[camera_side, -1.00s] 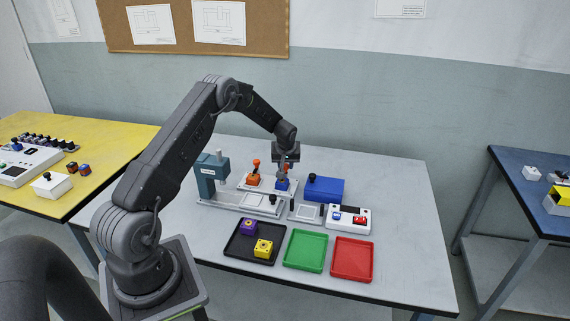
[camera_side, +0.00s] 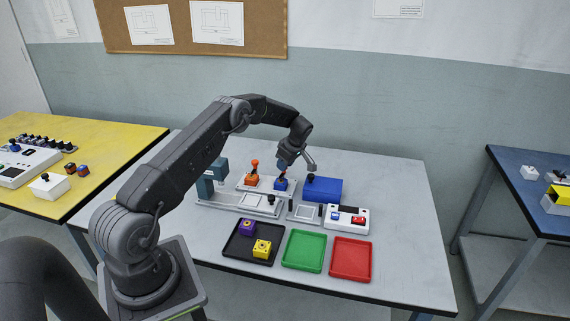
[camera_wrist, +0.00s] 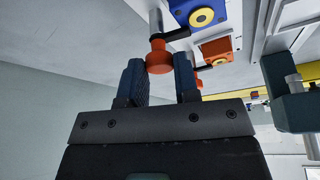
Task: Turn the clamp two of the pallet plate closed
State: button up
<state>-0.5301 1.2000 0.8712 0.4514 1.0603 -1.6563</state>
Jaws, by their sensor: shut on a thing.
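The pallet plate (camera_side: 266,187) carries an orange block (camera_side: 252,181) and a blue block (camera_side: 281,185). My gripper (camera_side: 284,171) is tilted over beside the blue block. In the wrist view its two blue fingers (camera_wrist: 159,64) are shut on the orange-red knob of a clamp (camera_wrist: 158,46). This clamp stands on a grey post, and its black arm (camera_wrist: 177,35) points to the blue block (camera_wrist: 203,16). The other clamp (camera_side: 255,163), with an orange knob, stands by the orange block. My gripper hides most of the held clamp in the side view.
A teal press (camera_side: 205,180) stands left of the plate. A blue box (camera_side: 323,189) and a white switch box (camera_side: 347,219) are to the right. In front are a black tray (camera_side: 235,258) with a purple and a yellow block, and empty green (camera_side: 303,251) and red (camera_side: 351,259) trays.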

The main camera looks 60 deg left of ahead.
jog(key=shift+n, duration=0.8)
jog(key=shift+g+h, duration=0.3)
jog(key=o, duration=0.9)
jog(key=v, duration=1.4)
jog(key=shift+d+f, duration=0.1)
